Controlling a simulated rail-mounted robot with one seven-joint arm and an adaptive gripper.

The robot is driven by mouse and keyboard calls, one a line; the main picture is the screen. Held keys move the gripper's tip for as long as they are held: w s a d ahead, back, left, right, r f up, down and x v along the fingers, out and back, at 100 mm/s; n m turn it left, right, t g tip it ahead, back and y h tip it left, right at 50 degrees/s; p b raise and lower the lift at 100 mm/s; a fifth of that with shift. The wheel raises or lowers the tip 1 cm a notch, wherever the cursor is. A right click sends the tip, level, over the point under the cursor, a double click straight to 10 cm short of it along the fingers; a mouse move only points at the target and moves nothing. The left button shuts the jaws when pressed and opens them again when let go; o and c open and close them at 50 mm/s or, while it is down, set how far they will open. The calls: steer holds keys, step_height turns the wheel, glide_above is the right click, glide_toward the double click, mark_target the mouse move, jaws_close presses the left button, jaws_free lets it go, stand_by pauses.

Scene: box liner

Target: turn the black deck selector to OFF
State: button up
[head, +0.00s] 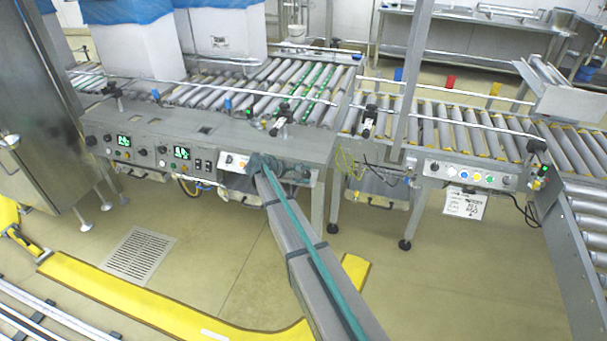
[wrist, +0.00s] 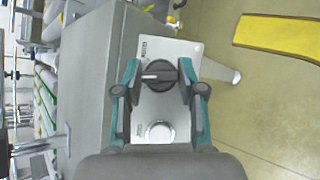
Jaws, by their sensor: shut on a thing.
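The black deck selector (wrist: 158,75) is a round knob with a white pointer line on a light metal plate (wrist: 190,50). In the wrist view the white line runs sideways, on the left half of the knob. My gripper (wrist: 158,73) has one finger on each side of the knob and is shut on it. The small labels on the plate are too small to read. In the head view my gripper (head: 262,164) is at the conveyor's front panel and hides the selector.
A round white button (wrist: 159,132) sits beside the selector, between my fingers. Panels with green displays (head: 182,152) are to the left in the head view. A roller conveyor (head: 300,85) runs behind, with white blue-lined boxes (head: 135,45). A yellow floor barrier (head: 150,295) lies in front.

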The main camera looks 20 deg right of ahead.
steer(key=shift+m+g+y, duration=0.3)
steer(key=shift+m+g, duration=0.1)
steer(key=shift+m, duration=0.4)
steer(key=o, duration=1.1)
steer(key=shift+o, duration=0.2)
